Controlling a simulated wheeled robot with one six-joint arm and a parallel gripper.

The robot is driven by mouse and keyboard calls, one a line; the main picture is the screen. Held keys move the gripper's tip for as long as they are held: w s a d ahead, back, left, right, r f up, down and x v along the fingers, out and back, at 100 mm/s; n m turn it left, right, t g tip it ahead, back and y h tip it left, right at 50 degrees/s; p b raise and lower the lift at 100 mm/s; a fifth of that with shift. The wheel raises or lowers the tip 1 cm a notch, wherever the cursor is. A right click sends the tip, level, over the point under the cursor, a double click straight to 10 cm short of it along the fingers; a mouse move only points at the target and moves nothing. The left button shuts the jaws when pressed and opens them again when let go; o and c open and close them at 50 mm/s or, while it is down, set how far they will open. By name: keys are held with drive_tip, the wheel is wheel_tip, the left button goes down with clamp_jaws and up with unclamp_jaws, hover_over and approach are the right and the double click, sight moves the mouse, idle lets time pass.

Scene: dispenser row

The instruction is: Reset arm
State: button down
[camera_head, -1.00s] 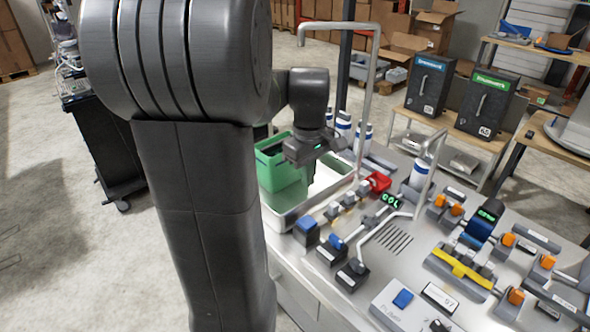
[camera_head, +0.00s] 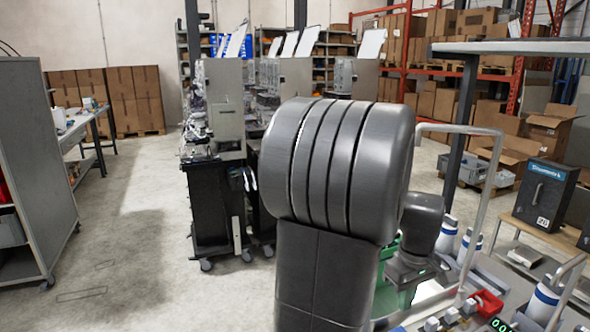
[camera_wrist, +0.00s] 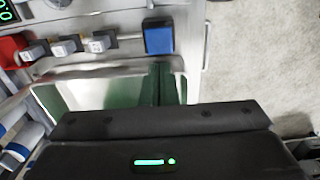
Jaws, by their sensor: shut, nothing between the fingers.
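My gripper (camera_head: 408,272) is at the lower right of the head view, partly behind my dark grey arm. It is over the green bin (camera_head: 390,296), with nothing seen in it. In the wrist view its black body (camera_wrist: 155,135) with a green light fills the bottom, and the fingertips are hidden. Below it there is a metal basin (camera_wrist: 100,88) with a dark green part of the bin inside.
Levers and a red part (camera_head: 488,303) sit on the counter at the lower right, with white bottles (camera_head: 447,236) behind. A tall metal pipe (camera_head: 497,190) rises near my gripper. Black carts (camera_head: 215,210) with machines stand left of my arm. The floor at left is clear.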

drive_tip(key=r, duration=0.5)
drive_tip(key=shift+s+d+r, duration=0.15)
drive_tip(key=shift+s+r, duration=0.05)
drive_tip(key=shift+s, duration=0.05)
drive_tip(key=shift+f, duration=0.15)
